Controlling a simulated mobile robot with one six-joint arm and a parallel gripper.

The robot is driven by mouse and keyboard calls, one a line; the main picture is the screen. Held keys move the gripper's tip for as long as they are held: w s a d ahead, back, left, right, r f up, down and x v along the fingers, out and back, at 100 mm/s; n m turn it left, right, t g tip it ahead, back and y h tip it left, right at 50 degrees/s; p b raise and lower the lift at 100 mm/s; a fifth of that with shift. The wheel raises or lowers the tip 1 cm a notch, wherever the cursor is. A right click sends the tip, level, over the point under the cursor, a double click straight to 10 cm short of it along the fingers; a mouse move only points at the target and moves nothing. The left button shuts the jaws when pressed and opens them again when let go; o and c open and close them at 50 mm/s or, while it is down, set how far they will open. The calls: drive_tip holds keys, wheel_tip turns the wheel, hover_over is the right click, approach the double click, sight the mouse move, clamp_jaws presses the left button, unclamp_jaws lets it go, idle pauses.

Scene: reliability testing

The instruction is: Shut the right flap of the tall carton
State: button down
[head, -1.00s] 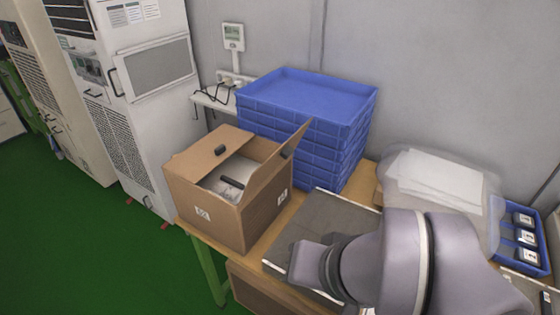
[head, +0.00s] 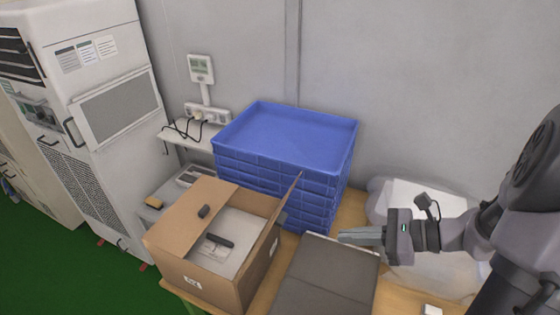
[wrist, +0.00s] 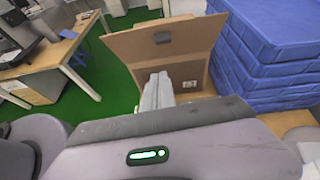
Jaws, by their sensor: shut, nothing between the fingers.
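The tall carton (head: 262,272) is a brown cardboard box at the lower left of the head view. Its left flap (head: 185,228) lies inward over part of the top and bears a small dark grip. Its right flap (head: 279,220) stands up, tilted outward, with a dark grip on its outer face. In the wrist view, the right flap (wrist: 130,46) spans the top middle, above the labelled carton wall (wrist: 203,75). My gripper (head: 341,236) is shut and empty, right of the carton and apart from the flap in the head view. Its fingers (wrist: 158,90) point toward the carton.
Stacked blue crates (head: 255,165) stand close behind the carton. A dark grey flat panel (head: 325,275) lies on the table right of the carton. A wrapped white bundle (head: 410,196) is behind my arm. A white cabinet (head: 95,120) stands at left.

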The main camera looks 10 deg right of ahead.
drive_tip(key=w+a+f+m+t+b, duration=0.1)
drive_tip(key=w+a+f+b, duration=0.1)
drive_tip(key=w+a, duration=0.5)
drive_tip(key=a, duration=0.2)
drive_tip(key=shift+w+a+f+b, duration=0.25)
drive_tip(key=shift+w+a+b, duration=0.05)
drive_tip(key=shift+w+b, duration=0.05)
